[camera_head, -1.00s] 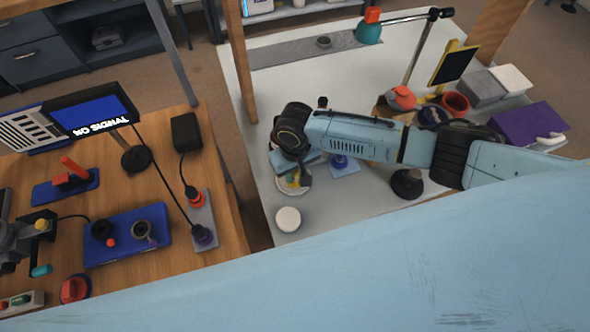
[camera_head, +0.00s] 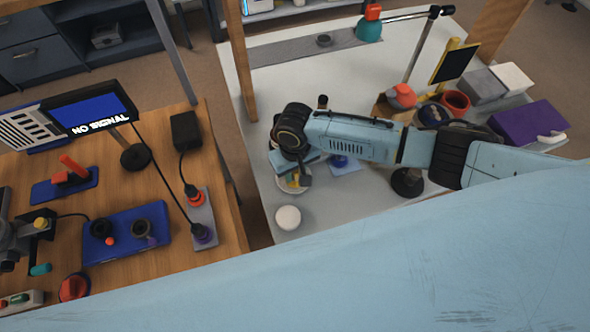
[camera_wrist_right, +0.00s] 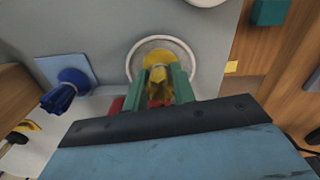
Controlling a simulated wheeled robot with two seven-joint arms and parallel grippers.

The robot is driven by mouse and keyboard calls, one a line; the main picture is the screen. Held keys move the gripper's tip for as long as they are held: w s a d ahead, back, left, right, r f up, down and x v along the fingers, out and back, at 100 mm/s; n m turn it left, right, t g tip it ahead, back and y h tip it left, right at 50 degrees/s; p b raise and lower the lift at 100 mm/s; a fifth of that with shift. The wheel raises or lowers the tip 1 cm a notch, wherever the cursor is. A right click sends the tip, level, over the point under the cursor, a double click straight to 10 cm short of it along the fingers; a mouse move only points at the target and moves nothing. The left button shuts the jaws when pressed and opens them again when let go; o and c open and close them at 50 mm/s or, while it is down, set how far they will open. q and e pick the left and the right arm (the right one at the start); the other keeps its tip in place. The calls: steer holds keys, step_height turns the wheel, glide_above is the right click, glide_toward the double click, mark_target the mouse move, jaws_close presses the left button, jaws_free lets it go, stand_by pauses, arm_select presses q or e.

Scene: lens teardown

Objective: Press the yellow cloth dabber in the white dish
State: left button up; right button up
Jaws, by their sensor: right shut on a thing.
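The white dish (camera_head: 281,187) stands on the white table near its left edge, partly hidden under my right wrist. In the right wrist view the dish (camera_wrist_right: 133,58) shows as a round pale rim with a grey inside. My right gripper (camera_wrist_right: 158,88) has green fingers and is shut on the yellow cloth dabber (camera_wrist_right: 156,60). The dabber is over the inside of the dish; whether it touches the bottom I cannot tell. In the head view a bit of yellow (camera_head: 293,182) shows at the dish beside a finger. My left gripper is not in view.
A white round piece (camera_head: 288,217) lies just in front of the dish. A blue-knobbed tool (camera_wrist_right: 68,88) stands on a light blue pad (camera_wrist_right: 70,65) beside it. The wooden table (camera_head: 222,212) is to the left.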

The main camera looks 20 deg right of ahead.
steer(key=shift+s+f+p, duration=0.1)
steer(key=shift+f+p, duration=0.05)
steer(key=shift+p, duration=0.15)
stand_by(1.3)
step_height(320, 180, up, 7)
steer(key=p, duration=0.8)
